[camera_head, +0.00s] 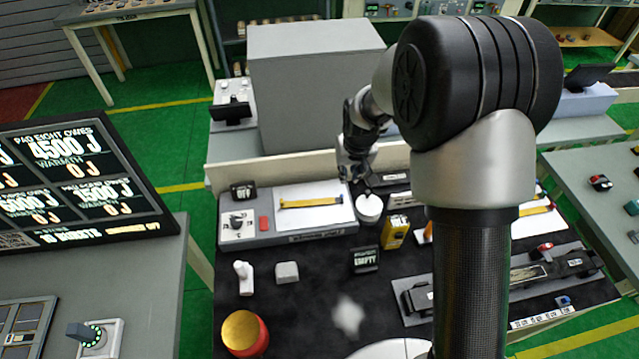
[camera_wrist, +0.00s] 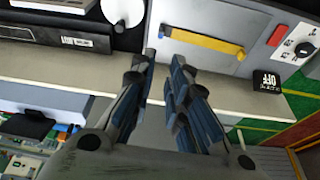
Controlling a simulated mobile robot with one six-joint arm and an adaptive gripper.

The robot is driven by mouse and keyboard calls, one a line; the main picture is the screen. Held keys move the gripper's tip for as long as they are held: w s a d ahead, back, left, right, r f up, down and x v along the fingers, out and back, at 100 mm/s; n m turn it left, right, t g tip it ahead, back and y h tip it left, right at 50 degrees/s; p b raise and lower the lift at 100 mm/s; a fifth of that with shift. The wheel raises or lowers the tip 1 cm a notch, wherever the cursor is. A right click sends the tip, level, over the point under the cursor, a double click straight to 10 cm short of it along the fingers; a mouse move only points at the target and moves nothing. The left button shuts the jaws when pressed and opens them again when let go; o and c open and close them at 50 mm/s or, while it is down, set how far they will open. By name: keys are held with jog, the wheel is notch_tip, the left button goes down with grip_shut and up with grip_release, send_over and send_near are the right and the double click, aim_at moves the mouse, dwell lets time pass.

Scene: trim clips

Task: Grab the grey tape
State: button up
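My gripper (camera_head: 356,172) hangs at the back edge of the dark worktop. In the wrist view my gripper (camera_wrist: 161,62) is open, with its two blue-padded fingers apart and nothing between them. A pale round roll-like thing (camera_head: 369,209) stands just below and right of my gripper in the head view. It also shows at the top of the wrist view as a whitish disc (camera_wrist: 122,10), ahead and left of the fingertips, partly cut off. It may be the grey tape; I cannot tell for sure. A small grey block (camera_head: 287,272) lies nearer on the worktop.
A panel with a yellow bar (camera_head: 312,202) lies left of the roll-like thing. A yellow device (camera_head: 395,232), a black EMPTY sign (camera_head: 365,260), a white fitting (camera_head: 243,278) and a red can (camera_head: 244,334) stand on the worktop. A large grey box (camera_head: 310,85) stands behind.

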send_over(342, 196)
jog(key=s, duration=0.2)
notch_tip(342, 196, down, 10)
jog(key=shift+s+d+f+b, duration=0.15)
jog(key=shift+f+b, duration=0.1)
jog(key=shift+b, duration=0.05)
jog(key=shift+x, duration=3.15)
grip_shut()
